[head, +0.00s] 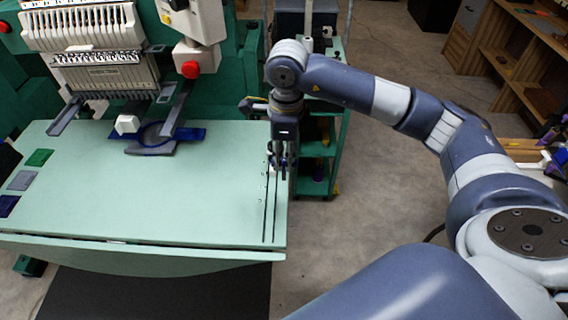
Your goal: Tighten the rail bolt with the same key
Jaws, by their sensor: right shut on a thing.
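My right gripper (283,165) points down over the right edge of the pale green table. It is shut on a small dark thing, taken as the key, which is mostly hidden between the fingers. Below and beside it, a narrow slotted rail (270,210) runs along the table's right edge, with small dark bolt-like dots near it. The rail bolt itself is too small to make out, and I cannot tell whether the key touches it. My left gripper is not in view.
An embroidery machine (100,60) with a blue hoop (160,134) stands at the back of the table (130,205). Coloured pads (39,157) lie at its left. A green cart (325,150) stands behind my right gripper. The table's middle is clear.

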